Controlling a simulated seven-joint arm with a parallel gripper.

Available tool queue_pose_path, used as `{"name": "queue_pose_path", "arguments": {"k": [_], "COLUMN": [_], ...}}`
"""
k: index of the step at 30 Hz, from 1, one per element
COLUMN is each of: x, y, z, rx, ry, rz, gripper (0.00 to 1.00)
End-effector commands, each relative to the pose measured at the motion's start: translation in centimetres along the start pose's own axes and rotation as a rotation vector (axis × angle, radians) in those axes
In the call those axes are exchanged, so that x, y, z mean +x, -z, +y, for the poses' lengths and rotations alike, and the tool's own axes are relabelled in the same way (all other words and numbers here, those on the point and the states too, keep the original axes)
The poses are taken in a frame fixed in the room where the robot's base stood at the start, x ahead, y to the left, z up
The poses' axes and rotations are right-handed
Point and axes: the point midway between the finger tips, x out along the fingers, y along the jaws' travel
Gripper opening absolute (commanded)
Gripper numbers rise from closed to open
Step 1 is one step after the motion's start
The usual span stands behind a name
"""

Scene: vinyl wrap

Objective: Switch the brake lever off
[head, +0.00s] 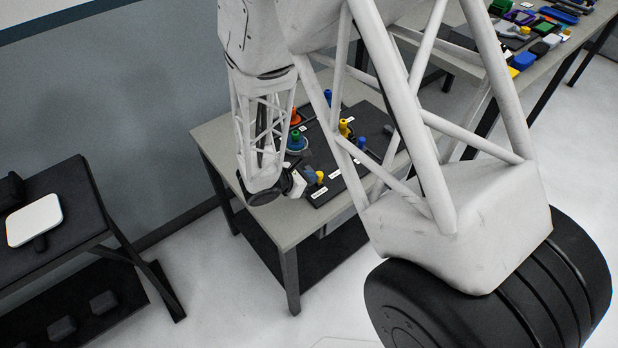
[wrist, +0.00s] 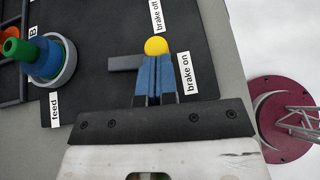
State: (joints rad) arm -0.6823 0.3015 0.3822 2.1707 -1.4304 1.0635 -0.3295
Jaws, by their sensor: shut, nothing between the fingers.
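The brake lever's yellow ball knob (wrist: 156,46) shows in the wrist view at the tips of my gripper (wrist: 155,62). My blue fingers are shut with nothing between them; I cannot tell whether they touch the knob. A "brake off" label (wrist: 158,14) lies above the knob and a "brake on" label (wrist: 184,73) lies to its right. A grey bar (wrist: 125,62) sticks out left of the fingers. The lever's shaft is hidden. In the head view, the yellow knob (head: 320,177) is at the panel's near left corner, beside my gripper (head: 312,178).
The black panel (wrist: 95,85) also carries a green-topped blue knob (wrist: 40,55) by a "feed" label (wrist: 54,110), and an orange part (wrist: 10,31). In the head view, yellow (head: 345,127) and blue (head: 361,143) controls stand farther right. The table's (head: 285,222) near left corner is bare.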

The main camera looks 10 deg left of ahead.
Motion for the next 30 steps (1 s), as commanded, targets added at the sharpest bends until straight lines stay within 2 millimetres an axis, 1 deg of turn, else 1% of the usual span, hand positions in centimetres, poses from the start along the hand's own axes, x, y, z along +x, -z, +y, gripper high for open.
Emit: {"name": "queue_pose_path", "arguments": {"k": [8,21,30], "x": [0.4,2.0,2.7], "y": [-0.2,-1.1,-1.6], "z": [-0.3,-1.0,-1.1], "rx": [-0.033,-0.159,-0.219], "ry": [-0.054,-0.273,-0.377], "rz": [-0.001,0.0,0.0], "gripper": [0.0,0.0,0.0]}}
